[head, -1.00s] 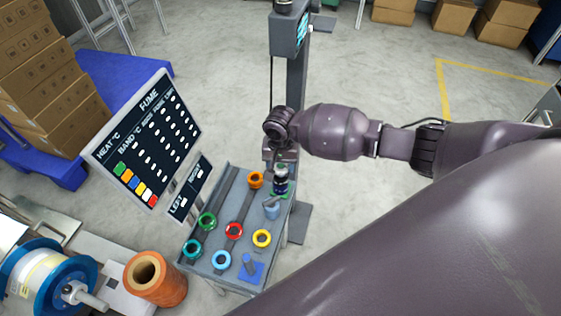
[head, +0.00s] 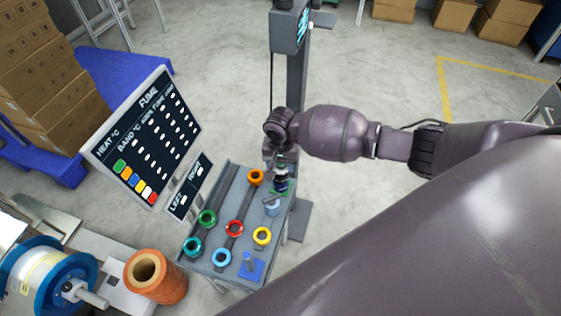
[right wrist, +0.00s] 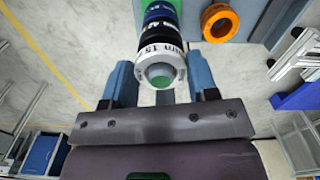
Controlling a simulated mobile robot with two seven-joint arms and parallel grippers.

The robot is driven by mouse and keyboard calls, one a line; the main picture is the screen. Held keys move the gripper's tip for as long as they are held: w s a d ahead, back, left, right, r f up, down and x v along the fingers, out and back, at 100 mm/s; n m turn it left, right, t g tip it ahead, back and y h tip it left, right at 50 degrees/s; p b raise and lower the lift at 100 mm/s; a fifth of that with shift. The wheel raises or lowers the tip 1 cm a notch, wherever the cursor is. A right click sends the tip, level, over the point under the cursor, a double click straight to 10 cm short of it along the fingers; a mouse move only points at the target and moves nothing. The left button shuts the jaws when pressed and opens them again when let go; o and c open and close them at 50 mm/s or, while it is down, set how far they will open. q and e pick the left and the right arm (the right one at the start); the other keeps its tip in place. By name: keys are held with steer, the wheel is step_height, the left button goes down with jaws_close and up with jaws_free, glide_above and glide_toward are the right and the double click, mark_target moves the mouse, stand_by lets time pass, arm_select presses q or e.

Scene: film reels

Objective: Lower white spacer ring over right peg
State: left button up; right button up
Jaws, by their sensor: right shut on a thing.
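The white spacer ring (right wrist: 162,51) is between the two blue fingers of my right gripper (right wrist: 162,84) in the right wrist view. The gripper is shut on it. The green tip of the right peg (right wrist: 160,74) shows inside the ring's opening, so the ring is around the peg. A black ring (right wrist: 160,29) and a blue ring (right wrist: 160,10) are on the peg below it. In the head view my right gripper (head: 281,160) is over the dark stack (head: 281,184) on its green base. Whether the white ring touches the stack is hard to tell. My left gripper is not in view.
A dark display board (head: 145,135) stands left; a post (head: 297,90) rises behind.

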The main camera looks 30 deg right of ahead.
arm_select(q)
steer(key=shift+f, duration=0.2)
arm_select(e)
steer(key=shift+f, duration=0.5)
steer(key=o, duration=1)
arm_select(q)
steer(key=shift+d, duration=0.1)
arm_select(e)
steer(key=shift+r, duration=0.1)
step_height(320, 180, up, 10)
steer(key=p, duration=0.3)
steer(key=shift+f, duration=0.25)
steer(key=shift+r, duration=0.5)
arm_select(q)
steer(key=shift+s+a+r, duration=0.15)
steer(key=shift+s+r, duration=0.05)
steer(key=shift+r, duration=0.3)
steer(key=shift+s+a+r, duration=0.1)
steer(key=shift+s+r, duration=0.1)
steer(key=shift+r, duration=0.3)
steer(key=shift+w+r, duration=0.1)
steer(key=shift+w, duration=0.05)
